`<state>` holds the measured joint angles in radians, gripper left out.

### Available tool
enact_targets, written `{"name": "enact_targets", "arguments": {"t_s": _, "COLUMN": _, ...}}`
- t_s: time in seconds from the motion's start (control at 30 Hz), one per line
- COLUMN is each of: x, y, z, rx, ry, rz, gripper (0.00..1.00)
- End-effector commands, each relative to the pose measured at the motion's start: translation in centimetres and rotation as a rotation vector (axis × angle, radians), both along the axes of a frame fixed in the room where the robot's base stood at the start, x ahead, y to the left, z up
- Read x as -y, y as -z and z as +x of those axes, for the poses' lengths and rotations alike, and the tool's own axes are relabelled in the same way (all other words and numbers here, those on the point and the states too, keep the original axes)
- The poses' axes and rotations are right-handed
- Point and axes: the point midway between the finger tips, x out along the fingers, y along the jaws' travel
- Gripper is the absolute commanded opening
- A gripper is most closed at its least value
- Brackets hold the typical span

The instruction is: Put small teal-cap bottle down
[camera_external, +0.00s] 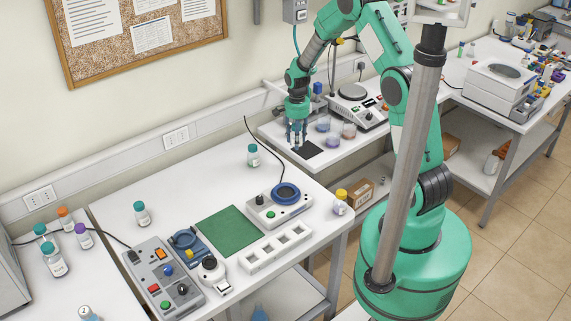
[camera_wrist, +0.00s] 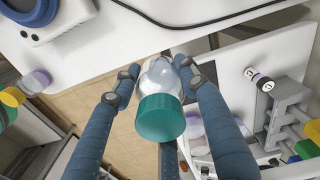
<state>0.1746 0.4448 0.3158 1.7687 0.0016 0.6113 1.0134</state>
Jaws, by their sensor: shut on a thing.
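The cap points toward the wrist camera. In the external view my gripper (camera_external: 297,134) reaches down by the back table section, close to a black square pad (camera_external: 308,149). The held bottle is not clearly visible there. I cannot tell whether its base touches a surface.
Several beakers (camera_external: 348,131) and a hotplate (camera_external: 358,106) stand right of my gripper. The front table holds a standing teal-cap bottle (camera_external: 253,156), a green mat (camera_external: 231,229), a white rack (camera_external: 275,248) and a device with a blue ring (camera_external: 285,194).

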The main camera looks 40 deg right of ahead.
Motion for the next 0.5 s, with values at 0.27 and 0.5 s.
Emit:
{"name": "enact_targets", "arguments": {"t_s": 0.27, "x": 7.7, "y": -1.1, "z": -3.0, "rx": 0.0, "ry": 0.222, "rz": 0.0, "gripper": 0.1}}
{"name": "enact_targets", "arguments": {"t_s": 0.5, "x": 12.0, "y": -1.3, "z": -4.8, "rx": 0.0, "ry": 0.36, "rz": 0.0, "gripper": 0.1}}
